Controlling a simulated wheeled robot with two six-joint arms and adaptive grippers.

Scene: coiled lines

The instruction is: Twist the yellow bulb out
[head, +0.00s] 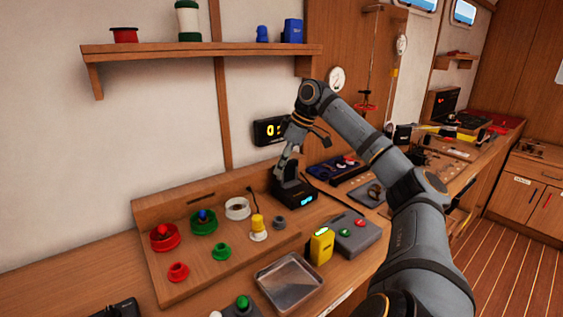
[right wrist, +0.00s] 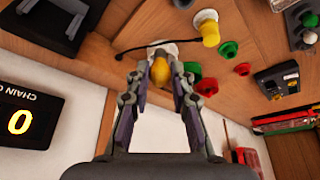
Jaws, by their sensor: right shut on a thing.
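My right gripper (head: 283,164) is above the back of the sloped wooden board, beside the black device. In the right wrist view, the gripper (right wrist: 161,80) is shut on a rounded yellow bulb (right wrist: 160,71) between its fingertips. The white ring (right wrist: 162,47) shows behind the bulb there. In the head view the white ring (head: 237,208) lies left of and below the gripper, apart from it, with a dark middle. The held bulb cannot be made out in the head view. My left gripper is not in view.
Another yellow piece (head: 257,223) stands on a white base on the board, amid red and green rings. The black device (head: 293,190) stands below the gripper, with a dark cable near it. A display (head: 270,130) hangs behind.

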